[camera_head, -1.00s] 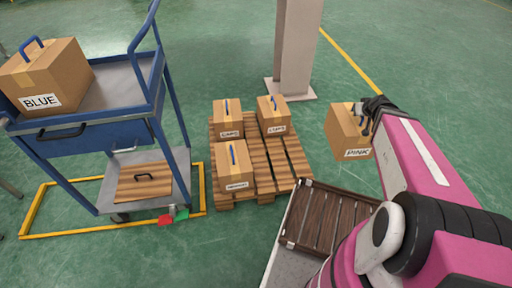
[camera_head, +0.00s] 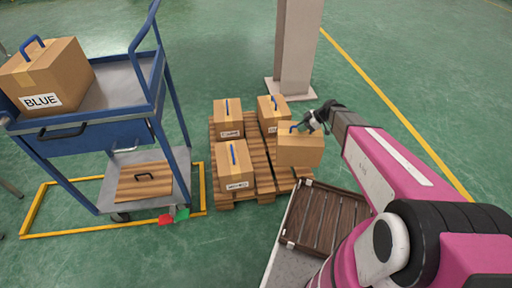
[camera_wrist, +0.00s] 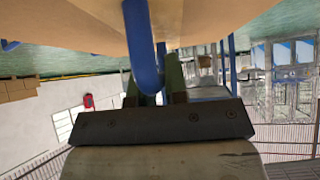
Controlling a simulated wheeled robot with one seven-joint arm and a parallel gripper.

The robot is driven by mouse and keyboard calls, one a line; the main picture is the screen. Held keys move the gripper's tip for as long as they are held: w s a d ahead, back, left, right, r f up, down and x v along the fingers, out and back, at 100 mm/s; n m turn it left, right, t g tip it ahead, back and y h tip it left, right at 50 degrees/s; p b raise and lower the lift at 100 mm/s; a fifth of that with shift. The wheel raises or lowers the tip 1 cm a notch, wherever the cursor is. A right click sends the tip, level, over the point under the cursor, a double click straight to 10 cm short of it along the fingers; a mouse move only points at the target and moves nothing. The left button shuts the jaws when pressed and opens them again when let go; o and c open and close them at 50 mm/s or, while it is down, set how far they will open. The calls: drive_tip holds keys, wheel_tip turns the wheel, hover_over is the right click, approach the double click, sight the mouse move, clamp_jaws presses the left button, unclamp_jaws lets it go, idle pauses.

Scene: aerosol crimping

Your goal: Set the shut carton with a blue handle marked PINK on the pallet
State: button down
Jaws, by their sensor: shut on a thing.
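The shut PINK carton (camera_head: 300,151) hangs from my gripper (camera_head: 307,124) by its blue handle. In the head view it covers the right part of the pallet (camera_head: 262,172), and its marked face is turned so that I cannot read the label. Whether its base touches the slats I cannot tell. In the wrist view the blue handle (camera_wrist: 143,50) passes between the fingers of my gripper (camera_wrist: 157,88), with the carton's brown body (camera_wrist: 85,22) filling the top. Three other cartons stand on the pallet: back left (camera_head: 228,117), back right (camera_head: 270,112) and front left (camera_head: 233,165).
A blue trolley (camera_head: 90,132) at the left holds the BLUE carton (camera_head: 55,75). A pale pillar (camera_head: 297,50) stands behind the pallet. A dark slatted wooden piece (camera_head: 325,216) lies in front of it. Floor to the right is clear.

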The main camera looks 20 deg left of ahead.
sight(292, 133)
drive_tip(key=a, duration=0.1)
drive_tip(key=a+f+n+g, duration=0.1)
drive_tip(key=s+a+n, duration=0.1)
drive_tip(key=shift+s+a+f+g+h, duration=0.1)
drive_tip(key=shift+a+f+g+h, duration=0.1)
drive_tip(key=shift+f+g+h, duration=0.15)
drive_tip(key=shift+s+a+f+n, duration=0.15)
drive_tip(key=shift+a+f+n, duration=0.05)
drive_tip(key=shift+a+n, duration=0.1)
drive_tip(key=shift+f, duration=4.8)
drive_tip(key=c, duration=1.1)
unclamp_jaws()
drive_tip(key=shift+f, duration=0.1)
drive_tip(key=shift+c, duration=0.2)
drive_tip(key=shift+d, duration=0.1)
